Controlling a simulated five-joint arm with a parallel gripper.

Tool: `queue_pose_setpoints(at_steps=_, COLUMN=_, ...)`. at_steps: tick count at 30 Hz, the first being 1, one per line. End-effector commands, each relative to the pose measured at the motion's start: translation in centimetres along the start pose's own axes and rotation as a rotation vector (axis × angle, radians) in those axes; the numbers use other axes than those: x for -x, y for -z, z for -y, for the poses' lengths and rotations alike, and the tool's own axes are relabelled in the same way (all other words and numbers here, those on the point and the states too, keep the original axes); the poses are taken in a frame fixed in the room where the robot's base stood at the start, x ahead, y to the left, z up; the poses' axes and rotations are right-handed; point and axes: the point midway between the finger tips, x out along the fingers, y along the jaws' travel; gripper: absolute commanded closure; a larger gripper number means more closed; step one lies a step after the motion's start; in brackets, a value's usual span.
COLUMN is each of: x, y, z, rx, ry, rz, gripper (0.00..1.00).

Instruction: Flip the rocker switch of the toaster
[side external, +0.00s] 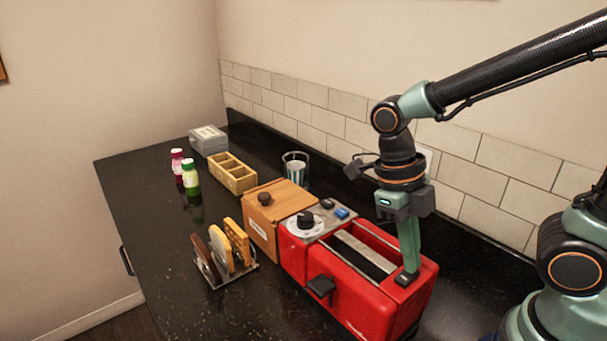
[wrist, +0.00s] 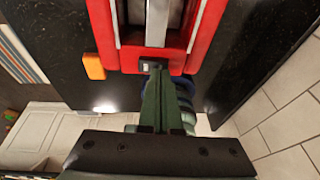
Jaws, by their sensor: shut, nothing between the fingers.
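The red toaster (side external: 345,300) stands on the dark counter with its long slot on top. Its rocker switch (side external: 404,280) is a small dark piece on the top at the right end, partly covered by my fingertips. In the wrist view the switch (wrist: 147,66) shows as a small black and light piece on the red end of the toaster (wrist: 200,40). My gripper (side external: 409,268) is shut and empty, pointing down with its green fingers at the switch. In the wrist view the fingertips (wrist: 160,72) are right beside the switch; I cannot tell whether they touch it.
A wooden box (side external: 278,205) with a dark knob stands against the toaster's far end. A rack (side external: 232,275) with upright slices is to its left. Bottles (side external: 190,178), a divided tray (side external: 233,180), a grey box (side external: 208,140) and a glass (side external: 295,168) stand farther back. The tiled wall runs behind.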

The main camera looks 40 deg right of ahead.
Motion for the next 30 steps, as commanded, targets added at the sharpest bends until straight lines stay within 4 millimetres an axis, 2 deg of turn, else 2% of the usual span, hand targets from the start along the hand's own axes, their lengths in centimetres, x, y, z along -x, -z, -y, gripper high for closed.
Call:
queue_pose_setpoints(at_steps=20, x=-0.7, y=-0.2, z=0.2, rx=0.000, ry=-0.002, rz=-0.002, gripper=1.00)
queue_pose_setpoints(at_steps=30, x=-0.5, y=-0.1, z=-1.0, rx=0.004, ry=0.013, rz=0.000, gripper=1.00)
